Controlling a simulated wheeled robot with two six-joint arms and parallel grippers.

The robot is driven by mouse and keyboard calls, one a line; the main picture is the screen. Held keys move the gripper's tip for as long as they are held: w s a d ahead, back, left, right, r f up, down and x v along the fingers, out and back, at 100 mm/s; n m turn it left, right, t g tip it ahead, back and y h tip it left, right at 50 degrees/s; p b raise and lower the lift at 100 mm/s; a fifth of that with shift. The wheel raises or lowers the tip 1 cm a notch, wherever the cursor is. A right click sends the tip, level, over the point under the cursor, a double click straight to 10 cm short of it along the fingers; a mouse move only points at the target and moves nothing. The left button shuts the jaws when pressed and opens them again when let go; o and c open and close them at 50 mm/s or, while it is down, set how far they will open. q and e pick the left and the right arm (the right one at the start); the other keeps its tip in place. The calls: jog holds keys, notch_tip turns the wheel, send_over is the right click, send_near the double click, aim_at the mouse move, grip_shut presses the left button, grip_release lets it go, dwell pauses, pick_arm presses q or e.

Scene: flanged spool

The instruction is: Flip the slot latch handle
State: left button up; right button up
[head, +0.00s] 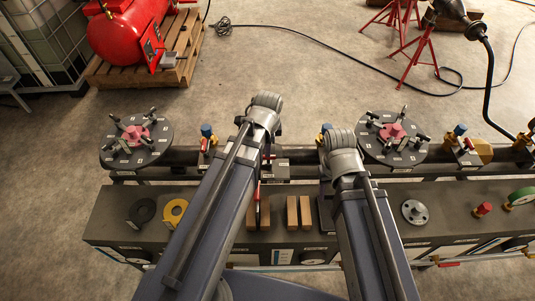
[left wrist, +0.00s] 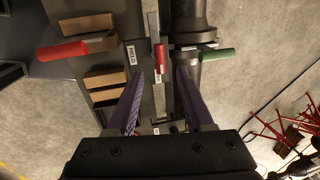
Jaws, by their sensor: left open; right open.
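In the left wrist view a short red handle (left wrist: 158,57) lies along a narrow grey bar, beyond and between my fingertips. I take it for the slot latch handle, but its label is hard to read. My left gripper (left wrist: 161,90) is open, its two purple fingers apart with nothing held. The fingers do not appear to touch the handle. In the head view my left gripper is mostly hidden under its own arm, with some red parts (head: 257,190) showing beside it. My right gripper (head: 325,212) is open, largely covered by its wrist, above the bench.
A longer red handle (left wrist: 62,50) and a green handle (left wrist: 218,54) flank the bar. Wooden blocks (head: 305,212) lie on the grey bench (head: 110,215). Two round dark flanges (head: 137,140) (head: 393,138) with clamps stand at the pipe's ends. A valve with blue cap (head: 207,132) rises nearby.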

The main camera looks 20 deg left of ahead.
pick_arm(q)
jog(key=f+b, duration=0.2)
jog(key=w+f+b, duration=0.1)
jog(key=f+b, duration=0.3)
jog(key=f, duration=0.1)
jog(key=shift+w+a+f+b, duration=0.1)
jog(key=shift+w+a+b, duration=0.1)
jog(key=shift+b, duration=0.15)
grip_shut()
dwell(1.1)
